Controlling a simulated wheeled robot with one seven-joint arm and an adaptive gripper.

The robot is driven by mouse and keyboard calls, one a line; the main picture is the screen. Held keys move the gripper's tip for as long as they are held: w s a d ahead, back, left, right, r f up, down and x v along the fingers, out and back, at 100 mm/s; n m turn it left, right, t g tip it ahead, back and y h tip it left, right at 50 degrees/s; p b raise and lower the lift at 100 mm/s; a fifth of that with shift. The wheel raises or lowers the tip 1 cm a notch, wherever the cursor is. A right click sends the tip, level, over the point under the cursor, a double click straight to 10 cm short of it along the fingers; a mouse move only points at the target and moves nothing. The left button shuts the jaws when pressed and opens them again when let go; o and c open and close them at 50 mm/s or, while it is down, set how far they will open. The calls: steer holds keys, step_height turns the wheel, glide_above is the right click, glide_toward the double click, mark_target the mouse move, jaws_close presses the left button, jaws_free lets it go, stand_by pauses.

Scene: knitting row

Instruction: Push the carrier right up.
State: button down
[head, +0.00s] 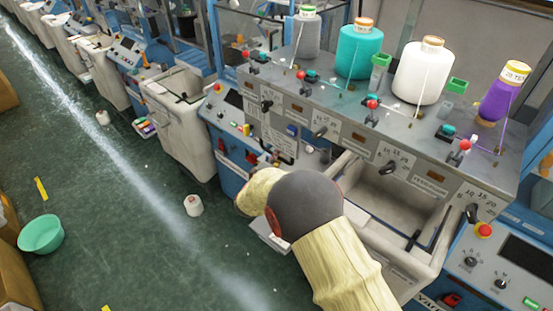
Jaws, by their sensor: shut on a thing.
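My arm, in a pale yellow sleeve with a dark grey joint, reaches from the bottom of the head view up to the front of the grey knitting machine (350,122). My gripper cannot be made out; the sleeve and joint hide the arm's end. I cannot single out the carrier for sure. Small red, dark and brass-coloured parts (268,158) show just beyond the sleeve, in front of the machine's panel. Black levers with number scales, such as the one by the middle (320,133), line the machine's front.
Teal (359,53), white (423,73) and purple (502,95) yarn cones stand on the machine top. An open pale bin (183,115) stands left of my arm. A white spool (193,205) and a green basin (41,234) are on the floor. The aisle is mostly clear.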

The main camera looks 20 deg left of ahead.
step_height(320, 180, up, 16)
steer(key=p, duration=1)
steer(key=shift+w+a+r, duration=0.1)
steer(key=shift+r, duration=0.1)
steer(key=shift+r+p, duration=0.1)
steer(key=shift+p, duration=0.25)
steer(key=shift+r, duration=0.1)
steer(key=c, duration=2)
jaws_free()
steer(key=shift+c, duration=0.2)
steer(key=shift+o, duration=1)
steer(key=shift+f, duration=0.2)
steer(key=shift+f, duration=0.1)
glide_toward(276, 121)
steer(key=shift+s, duration=0.6)
steer(key=shift+a, duration=0.1)
